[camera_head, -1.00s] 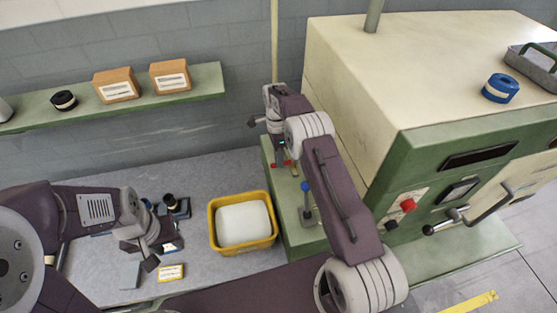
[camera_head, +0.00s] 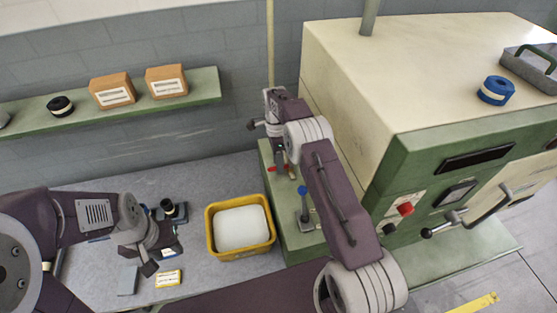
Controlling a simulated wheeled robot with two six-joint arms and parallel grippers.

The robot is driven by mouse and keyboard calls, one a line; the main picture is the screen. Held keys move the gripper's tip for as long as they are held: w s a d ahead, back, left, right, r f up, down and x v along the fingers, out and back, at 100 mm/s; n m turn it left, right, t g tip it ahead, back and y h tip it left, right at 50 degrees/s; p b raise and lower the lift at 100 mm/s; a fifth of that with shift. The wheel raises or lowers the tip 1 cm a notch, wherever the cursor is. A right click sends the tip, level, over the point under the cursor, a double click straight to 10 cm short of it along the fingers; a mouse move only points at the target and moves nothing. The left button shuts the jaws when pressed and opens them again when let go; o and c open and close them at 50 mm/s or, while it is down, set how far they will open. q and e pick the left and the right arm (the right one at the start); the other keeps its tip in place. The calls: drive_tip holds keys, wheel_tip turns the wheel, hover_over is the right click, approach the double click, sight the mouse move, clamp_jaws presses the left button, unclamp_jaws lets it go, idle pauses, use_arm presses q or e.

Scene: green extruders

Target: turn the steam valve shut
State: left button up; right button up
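A small red handle (camera_head: 273,169), which appears to be the steam valve, sits at the back of the low green ledge beside the machine. My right gripper (camera_head: 281,168) points down at it, and the wrist hides most of the handle. I cannot tell whether its fingers are closed on the handle or just around it. A lever with a blue knob (camera_head: 302,190) stands upright on the same ledge, nearer to me. My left gripper (camera_head: 161,261) hangs over the grey bench at the left, its fingers apart and nothing visible between them.
A yellow bin (camera_head: 213,244) with a white block stands between the arms. A yellow-and-white box (camera_head: 168,279) and a grey block (camera_head: 128,280) lie near my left gripper. The large green-and-cream machine (camera_head: 405,90) blocks the right. A shelf (camera_head: 205,88) holds two cartons.

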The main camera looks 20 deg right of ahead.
drive_tip(key=shift+w+a+r, duration=0.1)
drive_tip(key=shift+w+r, duration=0.05)
drive_tip(key=shift+r, duration=0.2)
wheel_tip(320, 180, up, 8)
drive_tip(key=w+p, duration=0.1)
drive_tip(key=p, duration=0.5)
drive_tip(key=shift+w+d, duration=0.2)
drive_tip(key=shift+d, duration=0.05)
